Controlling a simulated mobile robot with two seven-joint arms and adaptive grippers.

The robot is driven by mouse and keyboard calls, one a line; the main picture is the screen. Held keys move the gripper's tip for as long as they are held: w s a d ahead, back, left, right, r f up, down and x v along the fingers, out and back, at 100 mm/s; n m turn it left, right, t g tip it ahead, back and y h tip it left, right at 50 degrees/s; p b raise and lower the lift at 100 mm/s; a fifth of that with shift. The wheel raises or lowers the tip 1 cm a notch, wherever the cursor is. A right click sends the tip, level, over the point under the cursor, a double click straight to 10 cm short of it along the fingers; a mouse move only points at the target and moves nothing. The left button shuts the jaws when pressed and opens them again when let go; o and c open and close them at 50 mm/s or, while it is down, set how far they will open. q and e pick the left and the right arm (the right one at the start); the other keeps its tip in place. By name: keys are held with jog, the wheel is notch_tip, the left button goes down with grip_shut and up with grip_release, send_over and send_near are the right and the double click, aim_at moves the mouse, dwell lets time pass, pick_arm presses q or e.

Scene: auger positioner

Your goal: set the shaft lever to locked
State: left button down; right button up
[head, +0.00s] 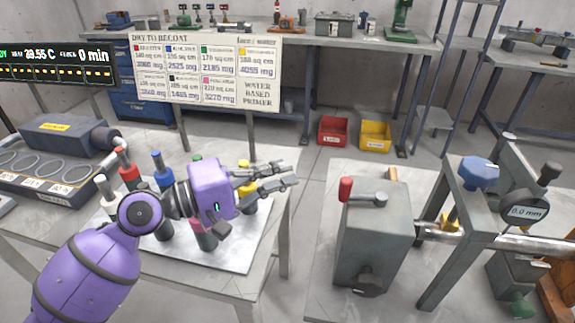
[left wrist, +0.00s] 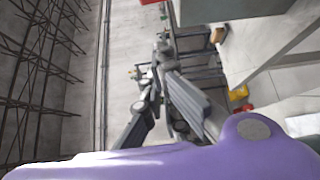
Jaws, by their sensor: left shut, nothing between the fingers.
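A lever with a red knob (head: 345,188) sits on top of a grey box (head: 377,240) on the right-hand table; its arm lies roughly flat, with the red knob to the left and a round pivot to the right. I cannot read any lock marking on it. A metal shaft (head: 520,241) runs right from the box, with a small yellow part (head: 450,223) near its start. My left gripper (head: 289,175) is shut and empty, left of the box and apart from the lever. Its fingers also show in the left wrist view (left wrist: 158,95). My right gripper is not in view.
Several coloured bottles, including a blue-capped one (head: 163,178), stand on the left table under my left arm. A frame with a blue knob (head: 479,171) and a dial gauge (head: 524,208) stands over the shaft. Red (head: 334,131) and yellow (head: 375,135) bins sit on the floor behind.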

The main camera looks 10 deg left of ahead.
pick_arm(q)
jog(key=p+x, duration=0.2)
jog(key=x, duration=0.7)
jog(key=s, duration=0.2)
jog(key=s+d, duration=0.1)
jog(key=shift+s+r+p, duration=0.1)
jog(key=shift+s+p, duration=0.3)
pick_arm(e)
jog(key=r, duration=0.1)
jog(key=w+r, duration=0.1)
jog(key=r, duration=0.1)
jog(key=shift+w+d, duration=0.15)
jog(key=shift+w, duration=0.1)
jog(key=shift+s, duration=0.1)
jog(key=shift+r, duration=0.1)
